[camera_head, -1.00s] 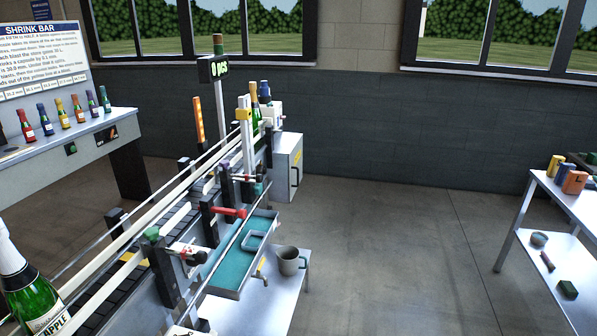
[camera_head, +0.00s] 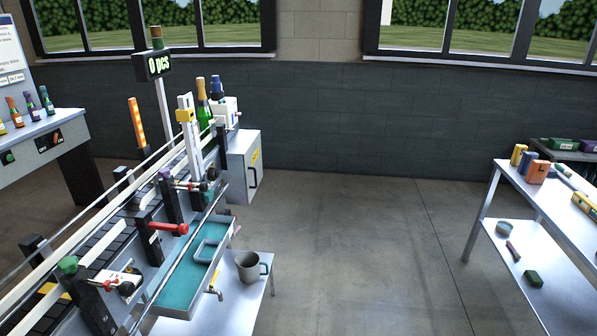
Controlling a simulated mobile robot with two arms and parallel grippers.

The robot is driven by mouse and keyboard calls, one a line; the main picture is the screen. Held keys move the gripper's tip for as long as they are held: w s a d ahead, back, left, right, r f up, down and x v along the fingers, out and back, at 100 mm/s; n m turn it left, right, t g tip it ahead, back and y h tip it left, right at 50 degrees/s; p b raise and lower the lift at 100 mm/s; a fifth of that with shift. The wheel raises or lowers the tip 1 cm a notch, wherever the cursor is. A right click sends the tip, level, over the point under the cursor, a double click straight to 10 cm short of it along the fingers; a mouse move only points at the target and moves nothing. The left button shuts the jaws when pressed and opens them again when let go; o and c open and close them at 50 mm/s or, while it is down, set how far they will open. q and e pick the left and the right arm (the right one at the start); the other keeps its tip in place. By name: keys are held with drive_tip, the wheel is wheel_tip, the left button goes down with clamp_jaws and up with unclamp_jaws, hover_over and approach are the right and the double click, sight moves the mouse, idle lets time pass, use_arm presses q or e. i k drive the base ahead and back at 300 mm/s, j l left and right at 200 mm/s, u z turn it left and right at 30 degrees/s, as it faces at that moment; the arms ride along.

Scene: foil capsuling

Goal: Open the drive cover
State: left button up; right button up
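A light grey box (camera_head: 239,168) hangs at the far end of the conveyor line, below the bottle station. Its right-hand face (camera_head: 253,168) carries a dark vertical handle (camera_head: 253,178) and a small yellow label. This face looks like the drive cover, and it appears closed. No lettering on it is readable. Neither of my grippers shows in the head view, so nothing is seen touching the box.
The conveyor (camera_head: 95,232) runs along the left, with a teal-lined tray (camera_head: 185,290) on its near side. A grey mug (camera_head: 248,266) stands on a low table (camera_head: 240,312). A two-level table (camera_head: 508,200) stands at right. Open floor (camera_head: 350,250) lies between.

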sight(252, 159)
drive_tip(key=i+l+z, duration=0.35)
drive_tip(key=i, duration=0.15)
drive_tip(key=i+z, duration=0.4)
drive_tip(key=i+u, duration=0.45)
drive_tip(key=i+l+u, duration=0.25)
drive_tip(key=i+u, duration=0.15)
drive_tip(key=i, duration=0.2)
